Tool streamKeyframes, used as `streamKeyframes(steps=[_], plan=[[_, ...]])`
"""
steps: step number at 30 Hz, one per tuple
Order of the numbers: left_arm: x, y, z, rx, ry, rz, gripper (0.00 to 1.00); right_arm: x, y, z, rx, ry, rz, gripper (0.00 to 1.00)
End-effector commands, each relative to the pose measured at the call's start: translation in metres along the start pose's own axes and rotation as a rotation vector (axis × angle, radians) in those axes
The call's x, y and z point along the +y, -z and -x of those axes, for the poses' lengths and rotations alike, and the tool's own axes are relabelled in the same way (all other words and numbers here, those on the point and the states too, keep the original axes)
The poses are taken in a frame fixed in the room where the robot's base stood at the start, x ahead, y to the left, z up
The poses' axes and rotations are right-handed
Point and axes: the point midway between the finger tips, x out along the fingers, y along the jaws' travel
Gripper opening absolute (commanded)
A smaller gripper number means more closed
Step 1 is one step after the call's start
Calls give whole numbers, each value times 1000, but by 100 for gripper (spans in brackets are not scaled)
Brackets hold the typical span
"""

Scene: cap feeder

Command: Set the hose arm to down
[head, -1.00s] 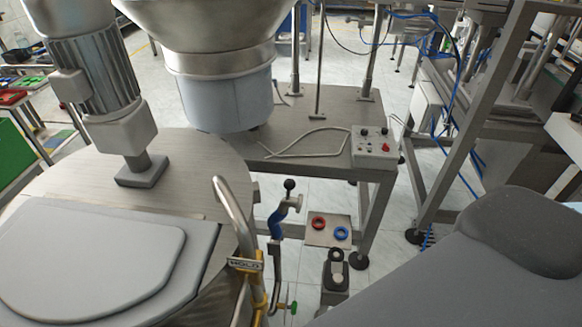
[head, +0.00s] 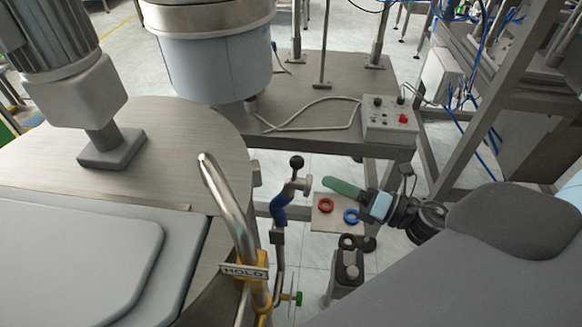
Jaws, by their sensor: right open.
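A post beside the round metal table carries a blue curved piece (head: 279,208) and a short metal arm with a black ball knob (head: 297,162), which stands up at its top. A bent shiny metal tube (head: 228,208) rises nearer to me, with a yellow clamp and a small lettered tag (head: 245,272). I cannot tell for certain which of these is the hose arm. My right gripper (head: 330,185) comes in from the right, its green finger pointing left toward the knob, a short gap away in the picture. It is open and holds nothing visible. My left gripper is out of view.
A plate (head: 326,222) with a red ring (head: 326,205) and a blue ring (head: 351,216) lies below the right gripper. A control box (head: 389,122) sits on the metal bench behind. A green-handled valve (head: 298,298) is low at the front.

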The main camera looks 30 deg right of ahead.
Motion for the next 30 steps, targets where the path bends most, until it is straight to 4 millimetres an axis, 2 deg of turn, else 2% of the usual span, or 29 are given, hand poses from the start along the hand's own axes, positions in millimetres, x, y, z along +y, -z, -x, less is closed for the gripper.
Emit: streamKeyframes(steps=[1, 3, 6, 9, 15, 19, 30], plan=[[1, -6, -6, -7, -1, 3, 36, 0, -6, -6, 46, -34, 154, 48], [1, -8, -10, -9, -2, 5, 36, 4, -13, -11, 97, -70, 331, 48], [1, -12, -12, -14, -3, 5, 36, 7, -20, -14, 145, -100, 500, 48], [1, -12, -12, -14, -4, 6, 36, 8, -24, -16, 169, -114, 582, 48], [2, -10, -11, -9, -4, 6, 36, 10, -25, -17, 175, -118, 603, 48], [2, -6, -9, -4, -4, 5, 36, 11, -25, -26, 171, -118, 599, 48], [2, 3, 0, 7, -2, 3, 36, 15, -16, -77, 168, -119, 597, 48]])
